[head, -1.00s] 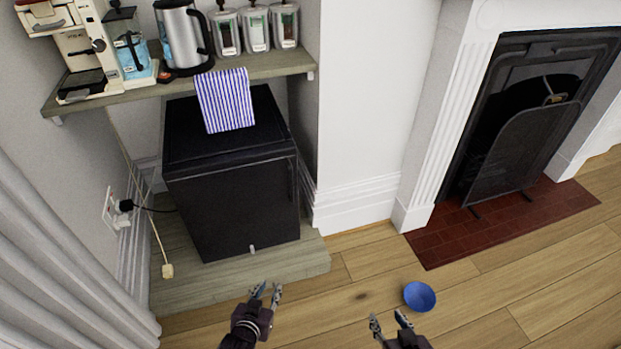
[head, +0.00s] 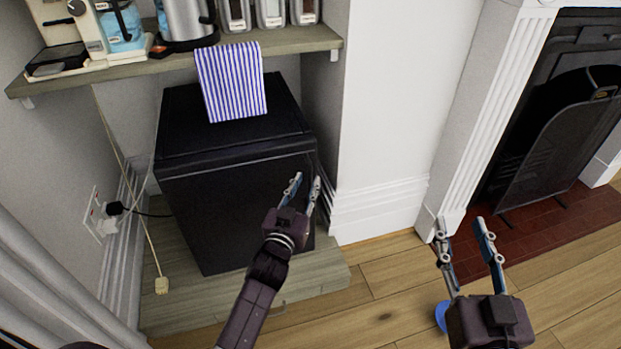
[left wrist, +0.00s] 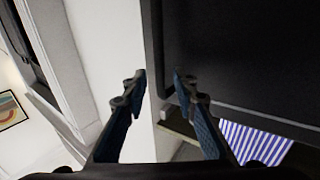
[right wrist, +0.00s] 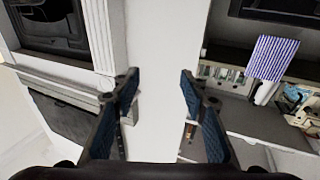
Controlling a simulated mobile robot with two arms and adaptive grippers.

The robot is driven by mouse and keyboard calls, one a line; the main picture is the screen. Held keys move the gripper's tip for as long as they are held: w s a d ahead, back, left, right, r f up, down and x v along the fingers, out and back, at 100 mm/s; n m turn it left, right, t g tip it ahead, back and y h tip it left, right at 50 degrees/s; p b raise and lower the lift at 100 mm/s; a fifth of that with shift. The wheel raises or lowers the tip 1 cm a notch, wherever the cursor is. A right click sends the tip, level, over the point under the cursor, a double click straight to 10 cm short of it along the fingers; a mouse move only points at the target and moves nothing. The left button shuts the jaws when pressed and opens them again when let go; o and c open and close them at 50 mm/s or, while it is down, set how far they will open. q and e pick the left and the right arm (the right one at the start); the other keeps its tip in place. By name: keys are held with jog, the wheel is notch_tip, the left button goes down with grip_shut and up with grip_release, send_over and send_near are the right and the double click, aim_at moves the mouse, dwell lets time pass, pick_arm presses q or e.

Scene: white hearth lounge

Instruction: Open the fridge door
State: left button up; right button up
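A small black fridge (head: 230,200) stands on a low wooden step under a shelf, its door shut. My left gripper (head: 306,190) is open and empty, in front of the right side of the door near its edge. In the left wrist view the dark fridge (left wrist: 235,55) fills the upper right, and the left fingers (left wrist: 157,85) are apart with the fridge's edge beyond them. Whether they touch it, I cannot tell. My right gripper (head: 463,235) is open and empty, right of the fridge over the floor; its fingers (right wrist: 158,85) also show apart in the right wrist view.
A striped cloth (head: 232,82) hangs from the shelf (head: 290,42), which holds a kettle (head: 184,22), a coffee machine and canisters. A blue bowl (head: 440,316) lies on the floor, partly hidden by my right gripper. A fireplace (head: 560,110) stands at right.

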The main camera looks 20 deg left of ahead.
aim_at(309, 178)
pick_arm(q)
jog(key=w, duration=0.3)
jog(key=shift+w+b, duration=0.3)
jog(key=shift+b, duration=0.1)
pick_arm(e)
jog(key=r+t, duration=0.2)
jog(key=r, duration=0.1)
jog(key=s+r+t, duration=0.1)
jog(key=r, duration=0.1)
jog(key=shift+a+r+y, duration=0.25)
jog(key=shift+y, duration=0.05)
pick_arm(q)
jog(key=shift+c, duration=0.6)
grip_shut()
